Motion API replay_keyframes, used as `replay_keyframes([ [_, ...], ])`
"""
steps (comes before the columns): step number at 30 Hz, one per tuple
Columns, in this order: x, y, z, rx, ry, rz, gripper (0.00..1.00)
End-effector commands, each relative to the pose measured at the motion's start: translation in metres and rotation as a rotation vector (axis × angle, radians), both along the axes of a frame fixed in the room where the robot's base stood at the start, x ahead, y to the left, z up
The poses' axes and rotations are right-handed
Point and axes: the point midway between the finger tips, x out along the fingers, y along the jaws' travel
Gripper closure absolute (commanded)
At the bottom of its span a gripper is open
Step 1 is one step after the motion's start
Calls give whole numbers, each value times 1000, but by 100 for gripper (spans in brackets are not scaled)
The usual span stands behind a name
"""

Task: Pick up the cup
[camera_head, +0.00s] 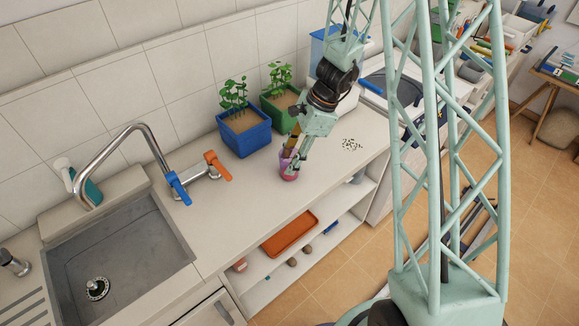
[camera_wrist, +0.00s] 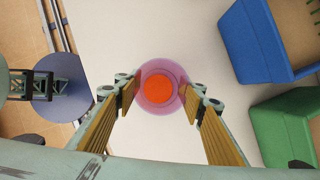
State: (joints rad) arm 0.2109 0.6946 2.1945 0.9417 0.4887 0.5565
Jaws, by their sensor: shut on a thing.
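The cup (camera_head: 288,170) is pink-purple and stands on the counter in front of the plant pots. In the wrist view the cup (camera_wrist: 160,90) is seen from above, with a round orange patch inside it. My gripper (camera_head: 290,157) reaches down to the cup from above. In the wrist view the fingers of my gripper (camera_wrist: 160,93) are on opposite sides of the cup, shut on it. The cup looks upright. I cannot tell whether its base touches the counter.
A blue pot (camera_head: 246,138) and a green pot (camera_head: 274,112) with plants stand close behind the cup. A tap with an orange handle (camera_head: 217,166) and a sink (camera_head: 120,262) are to the left. The counter front is clear.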

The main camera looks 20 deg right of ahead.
Motion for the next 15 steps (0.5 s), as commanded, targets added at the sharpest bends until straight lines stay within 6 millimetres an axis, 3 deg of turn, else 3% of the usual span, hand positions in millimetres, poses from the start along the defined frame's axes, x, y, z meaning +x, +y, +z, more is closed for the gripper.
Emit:
replay_keyframes([
  [15,1,0,15,0,-3,1,73],
])
